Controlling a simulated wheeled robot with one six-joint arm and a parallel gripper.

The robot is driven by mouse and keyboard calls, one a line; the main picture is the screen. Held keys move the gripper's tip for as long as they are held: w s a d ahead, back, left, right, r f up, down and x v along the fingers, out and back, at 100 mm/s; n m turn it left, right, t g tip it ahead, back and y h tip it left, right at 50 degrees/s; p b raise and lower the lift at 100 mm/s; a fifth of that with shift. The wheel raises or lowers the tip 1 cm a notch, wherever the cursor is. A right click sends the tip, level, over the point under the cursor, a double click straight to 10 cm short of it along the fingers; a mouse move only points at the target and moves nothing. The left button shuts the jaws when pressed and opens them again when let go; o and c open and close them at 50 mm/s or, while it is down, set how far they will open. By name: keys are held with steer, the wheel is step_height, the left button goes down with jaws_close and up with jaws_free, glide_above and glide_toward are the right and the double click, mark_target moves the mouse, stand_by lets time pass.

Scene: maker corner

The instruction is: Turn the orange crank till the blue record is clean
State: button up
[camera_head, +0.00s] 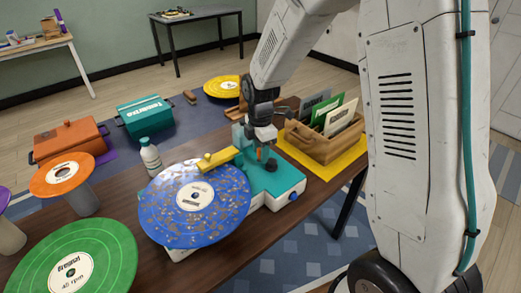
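The blue record (226,205) lies flat on a white and teal machine (272,183). Brown-grey specks cover much of its face around a white centre label. A yellow bar (219,158) with a round knob reaches from the machine over the record's far edge. My gripper (263,152) points down over the machine's teal top, behind and right of the record. A small orange part, seemingly the orange crank (259,154), shows at my fingertips. The fingers and arm hide most of it, and I cannot tell whether they grip it.
A white bottle (150,157) stands left of the record. Green (77,262) and orange (63,175) records sit on stands at the left. A wooden crate (318,146) of sleeves stands right of my gripper, on a yellow mat (351,160). The table's front right is bare.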

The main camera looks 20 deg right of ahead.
steer(key=shift+c, duration=0.3)
jaws_close()
